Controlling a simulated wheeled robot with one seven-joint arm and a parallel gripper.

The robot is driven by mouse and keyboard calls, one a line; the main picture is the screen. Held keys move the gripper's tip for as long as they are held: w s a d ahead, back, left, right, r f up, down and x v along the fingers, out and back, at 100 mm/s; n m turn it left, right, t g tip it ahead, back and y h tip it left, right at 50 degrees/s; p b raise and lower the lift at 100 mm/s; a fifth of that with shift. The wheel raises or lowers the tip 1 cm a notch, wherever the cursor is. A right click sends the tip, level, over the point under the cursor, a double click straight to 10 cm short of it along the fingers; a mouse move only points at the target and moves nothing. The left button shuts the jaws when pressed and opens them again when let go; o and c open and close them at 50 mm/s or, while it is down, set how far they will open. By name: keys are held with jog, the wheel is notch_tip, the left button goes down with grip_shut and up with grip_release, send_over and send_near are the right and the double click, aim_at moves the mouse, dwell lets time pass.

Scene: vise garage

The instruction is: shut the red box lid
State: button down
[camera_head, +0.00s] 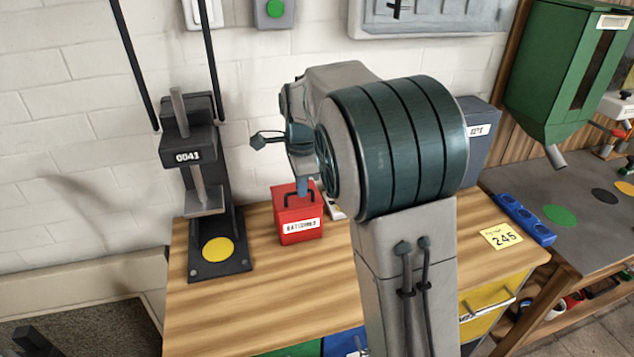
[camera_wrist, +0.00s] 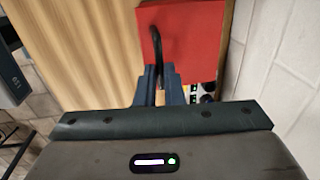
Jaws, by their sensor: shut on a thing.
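The red box (camera_head: 300,222) stands on the wooden bench near the wall, with a white label on its front and a dark handle (camera_head: 300,190) on top. Its lid appears to lie flat on the box, though my gripper partly hides the back of it. In the wrist view the red lid (camera_wrist: 200,35) fills the top middle, with the black handle (camera_wrist: 156,45) running toward my fingers. My gripper (camera_wrist: 158,85) is at the handle, its two fingers closed around the handle's near end. In the head view my gripper (camera_head: 302,190) comes down on the box from above.
A dark press marked 0041 (camera_head: 190,150) stands left of the box, with a yellow disc on its base. A blue tray (camera_head: 525,218) and a yellow 245 card (camera_head: 501,236) lie on the right. The bench top (camera_head: 240,310) in front of the box is clear.

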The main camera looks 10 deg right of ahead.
jog(key=shift+s+f, duration=0.15)
jog(key=shift+f, duration=0.1)
jog(key=c, duration=1.5)
grip_release()
jog(key=shift+c, duration=0.2)
jog(key=shift+r, duration=0.1)
jog(key=shift+r, duration=0.55)
notch_tip(320, 180, up, 12)
jog(key=s, duration=0.1)
jog(key=shift+s+r, duration=0.25)
jog(key=shift+s, duration=0.05)
jog(key=s+d+f+n, duration=0.2)
jog(key=s+f+n, duration=0.2)
jog(key=s, duration=0.4)
jog(key=s+d+f+n+t, duration=0.1)
jog(key=s+f+n, duration=0.4)
jog(key=s+n, duration=0.2)
jog(key=s+d+f+n, duration=0.2)
jog(key=s+f+n, duration=0.2)
jog(key=s, duration=0.6)
jog(key=shift+d+f+n+t, duration=0.3)
jog(key=shift+f+n, duration=0.05)
jog(key=shift+n, duration=0.65)
